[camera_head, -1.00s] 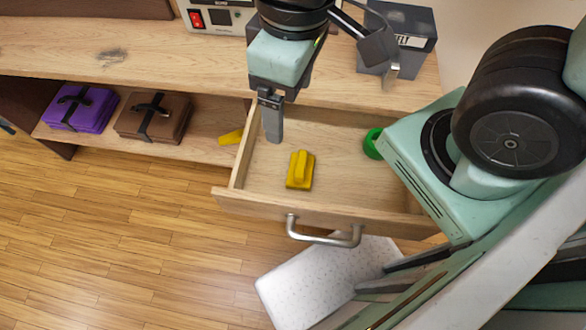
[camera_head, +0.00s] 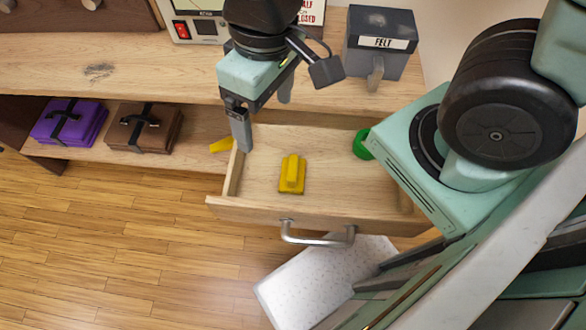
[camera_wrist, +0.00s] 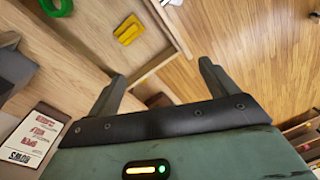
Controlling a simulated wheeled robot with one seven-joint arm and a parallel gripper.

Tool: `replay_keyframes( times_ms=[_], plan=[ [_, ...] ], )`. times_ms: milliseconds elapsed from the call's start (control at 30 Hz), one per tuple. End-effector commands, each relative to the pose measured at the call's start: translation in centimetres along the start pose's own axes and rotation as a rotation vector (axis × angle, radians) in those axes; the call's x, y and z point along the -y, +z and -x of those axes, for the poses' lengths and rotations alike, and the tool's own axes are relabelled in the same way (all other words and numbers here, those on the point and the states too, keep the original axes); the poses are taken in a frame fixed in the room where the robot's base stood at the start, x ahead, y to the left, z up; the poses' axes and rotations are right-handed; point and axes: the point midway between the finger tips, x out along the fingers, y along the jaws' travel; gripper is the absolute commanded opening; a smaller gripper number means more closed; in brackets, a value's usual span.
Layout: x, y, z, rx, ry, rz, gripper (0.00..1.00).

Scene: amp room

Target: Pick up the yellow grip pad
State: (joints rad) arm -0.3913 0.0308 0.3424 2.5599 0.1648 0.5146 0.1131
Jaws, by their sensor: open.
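The yellow grip pad (camera_head: 292,174), a flat block with a raised ridge, lies on the floor of the open wooden drawer (camera_head: 330,213). It also shows in the wrist view (camera_wrist: 129,30), beyond the fingers. My gripper (camera_head: 264,118) is open and empty, above the drawer's back left part, up and to the left of the pad and apart from it. In the wrist view both fingers of my gripper (camera_wrist: 160,80) are spread wide with nothing between them.
A green ring (camera_head: 362,145) lies at the drawer's right side. Another yellow piece (camera_head: 222,145) is on the shelf left of the drawer. Purple (camera_head: 68,122) and brown (camera_head: 145,127) strapped bundles sit further left. A grey FELT box (camera_head: 379,48) stands on the worktop.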

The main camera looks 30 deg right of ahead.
Motion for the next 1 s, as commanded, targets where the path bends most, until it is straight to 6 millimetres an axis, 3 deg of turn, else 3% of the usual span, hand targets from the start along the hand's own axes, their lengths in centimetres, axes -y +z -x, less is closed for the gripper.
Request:
replay_keyframes(
  times_ms=[300,600,800,1000],
  plan=[
    [-2.6,-2.6,-6.6,0.022,-0.039,-0.570,0.85],
    [-7.0,-0.9,-12.9,-0.010,0.052,-1.030,0.85],
    [-8.7,0.2,-14.8,-0.036,0.096,-1.155,0.85],
    [-9.0,0.3,-16.1,-0.042,0.100,-1.169,0.85]
  ],
)
